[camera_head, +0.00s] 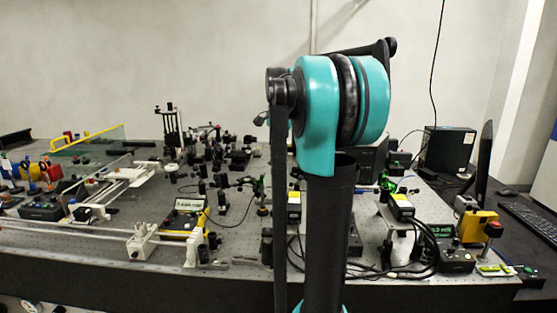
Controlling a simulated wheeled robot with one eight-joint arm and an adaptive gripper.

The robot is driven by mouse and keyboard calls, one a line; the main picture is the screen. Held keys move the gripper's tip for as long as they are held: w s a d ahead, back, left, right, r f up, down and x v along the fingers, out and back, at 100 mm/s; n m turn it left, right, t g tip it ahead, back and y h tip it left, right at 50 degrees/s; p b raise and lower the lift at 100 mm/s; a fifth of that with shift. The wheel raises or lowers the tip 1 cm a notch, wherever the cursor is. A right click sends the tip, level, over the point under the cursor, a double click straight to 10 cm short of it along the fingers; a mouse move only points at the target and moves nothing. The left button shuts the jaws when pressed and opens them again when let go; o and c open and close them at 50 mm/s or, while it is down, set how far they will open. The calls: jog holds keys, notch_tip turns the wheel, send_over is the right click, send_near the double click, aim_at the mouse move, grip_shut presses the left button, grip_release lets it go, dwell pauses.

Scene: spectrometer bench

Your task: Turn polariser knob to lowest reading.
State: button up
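My gripper is not in view; only teal and black links of my arm show, rising through the middle of the picture and hiding part of the bench behind them. I cannot pick out the polariser knob for certain. Many small dark optical mounts (205,150) stand on the grey perforated bench (120,262) left of my arm. A yellow-edged meter with a lit green display (188,205) sits near the bench's front, left of my arm. A dark box with a green display (441,232) is at the right. Neither reading is legible.
A clear panel with a yellow frame (90,138) stands at the back left. White rails (100,190) cross the left side. Loose black cables lie right of my arm. A yellow box (477,226), a monitor (483,165) and a keyboard (532,217) are at the right.

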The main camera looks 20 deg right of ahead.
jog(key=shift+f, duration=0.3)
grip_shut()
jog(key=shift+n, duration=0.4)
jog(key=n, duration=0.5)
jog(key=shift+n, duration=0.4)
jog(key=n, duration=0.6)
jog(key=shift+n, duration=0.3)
